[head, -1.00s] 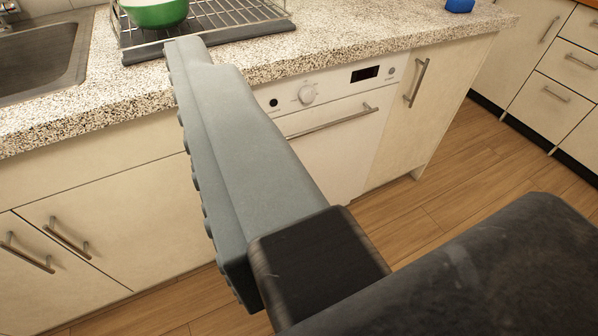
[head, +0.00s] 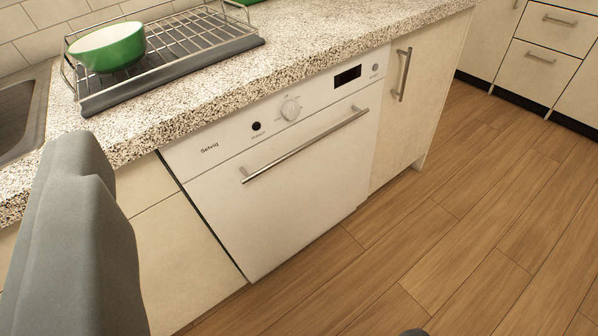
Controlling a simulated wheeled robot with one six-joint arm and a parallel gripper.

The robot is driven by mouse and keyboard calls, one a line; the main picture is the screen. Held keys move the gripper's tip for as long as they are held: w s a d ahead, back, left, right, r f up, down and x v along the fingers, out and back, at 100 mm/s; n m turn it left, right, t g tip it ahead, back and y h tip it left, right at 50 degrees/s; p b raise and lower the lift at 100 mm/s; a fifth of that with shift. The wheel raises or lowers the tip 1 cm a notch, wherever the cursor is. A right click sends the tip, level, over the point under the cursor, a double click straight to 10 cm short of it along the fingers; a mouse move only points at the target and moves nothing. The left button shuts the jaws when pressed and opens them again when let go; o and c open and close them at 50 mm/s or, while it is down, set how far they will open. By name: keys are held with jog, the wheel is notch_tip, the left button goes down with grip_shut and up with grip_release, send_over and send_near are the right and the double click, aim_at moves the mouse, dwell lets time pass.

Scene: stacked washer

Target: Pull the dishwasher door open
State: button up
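The dishwasher (head: 285,190) is white and built in under the counter, with its door shut. A straight metal bar handle (head: 305,146) runs across the upper part of the door. Above it are a dial, a dark button and a small black display. Part of my gripper (head: 80,235), a grey finger, fills the lower left of the view, in front of the sink-side cupboard. It is left of the handle and does not appear to touch it. A dark rounded tip shows at the bottom edge; I cannot tell what it is. The gap between the fingers is not clear.
A speckled counter (head: 330,45) overhangs the dishwasher. A wire dish rack (head: 185,50) with a green bowl (head: 108,46) stands on it, beside a sink (head: 18,115). A handled cupboard (head: 420,100) stands right of the dishwasher. The wooden floor (head: 440,230) in front is clear.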

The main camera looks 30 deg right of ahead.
jog(key=w+d+f+m+h, duration=0.2)
jog(key=w+d+f+m, duration=0.35)
jog(key=w+f, duration=0.4)
jog(key=m+g+h, duration=0.2)
jog(key=m+h, duration=0.1)
jog(key=m, duration=1.1)
send_near(311, 142)
jog(key=shift+n, duration=0.25)
jog(key=x, duration=1)
jog(key=shift+w+d+f, duration=0.2)
jog(key=shift+f, duration=0.1)
jog(key=shift+c, duration=0.4)
grip_shut()
